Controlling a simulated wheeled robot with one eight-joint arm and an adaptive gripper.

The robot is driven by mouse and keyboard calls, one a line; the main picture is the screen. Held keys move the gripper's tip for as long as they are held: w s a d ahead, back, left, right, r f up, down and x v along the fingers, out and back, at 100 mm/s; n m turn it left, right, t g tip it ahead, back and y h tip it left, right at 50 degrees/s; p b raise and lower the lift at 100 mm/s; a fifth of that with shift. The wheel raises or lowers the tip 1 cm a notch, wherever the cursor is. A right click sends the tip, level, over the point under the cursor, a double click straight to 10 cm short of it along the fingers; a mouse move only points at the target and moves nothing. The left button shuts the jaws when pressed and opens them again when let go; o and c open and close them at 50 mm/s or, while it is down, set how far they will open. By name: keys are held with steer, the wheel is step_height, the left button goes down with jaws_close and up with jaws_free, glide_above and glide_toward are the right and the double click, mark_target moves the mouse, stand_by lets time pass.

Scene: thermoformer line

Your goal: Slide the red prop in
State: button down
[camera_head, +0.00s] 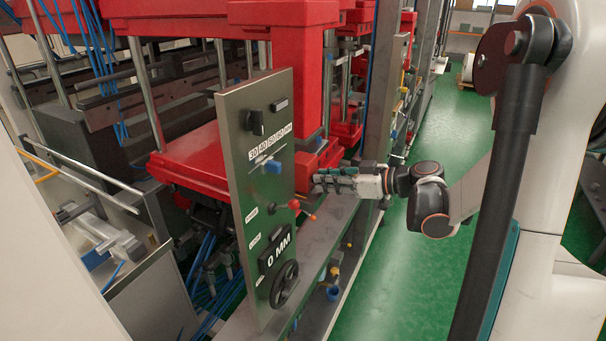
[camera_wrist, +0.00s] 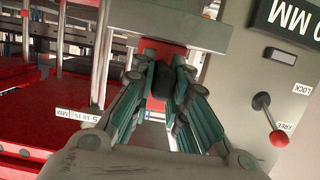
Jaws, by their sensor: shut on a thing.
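The red prop (camera_wrist: 168,48) shows in the wrist view as a red block just beyond my fingertips, under a grey metal part. A dark piece sits between the fingers, apparently part of the prop. My gripper (camera_wrist: 168,82) is shut on it, with one finger on each side. In the head view my gripper (camera_head: 322,181) reaches in from the right, beside the control panel. A red block (camera_head: 325,157) shows just behind and above the fingers there. The fingers hide part of it, and how deep it sits cannot be told.
The grey control panel (camera_head: 238,170) stands left of my gripper, with a red-knobbed lever (camera_head: 294,204), a handwheel (camera_head: 284,284) and a "0 MM" sign. Red press plates (camera_head: 195,160) and metal posts lie behind. The green floor (camera_head: 420,270) is clear to the right.

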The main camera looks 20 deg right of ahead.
steer(key=shift+s+d, duration=0.9)
steer(key=shift+s, duration=0.25)
steer(key=c, duration=1.5)
jaws_free()
steer(key=shift+s+d, duration=0.1)
steer(key=v, duration=1.1)
steer(key=shift+s+d+r, duration=0.15)
steer(key=shift+s, duration=0.15)
